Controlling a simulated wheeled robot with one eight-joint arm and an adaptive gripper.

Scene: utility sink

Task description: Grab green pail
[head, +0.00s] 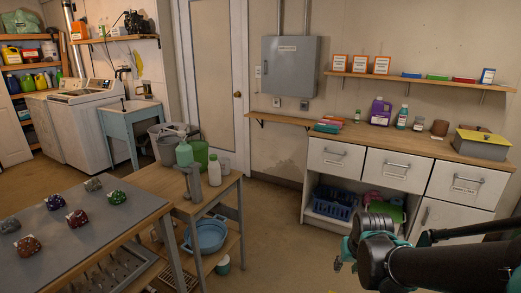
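A green pail-like container (201,152) shows behind the bottles on the small wooden table, partly hidden by them; I cannot tell whether it stands on the table or behind it. A lighter green item (397,213) sits in the open lower shelf of the white cabinet, partly hidden by my arm. My arm reaches in from the lower right. My gripper (350,252) is at the arm's left end, in front of the cabinet and well apart from the green container by the table. Its fingers are not clear, and I see nothing held.
The small table (228,183) holds a white bottle (217,168) and other containers, with a blue basin (206,236) below. A grey workbench (147,203) with several small wrapped lumps stands left. A blue basket (334,203) is in the cabinet. Floor between table and cabinet is clear.

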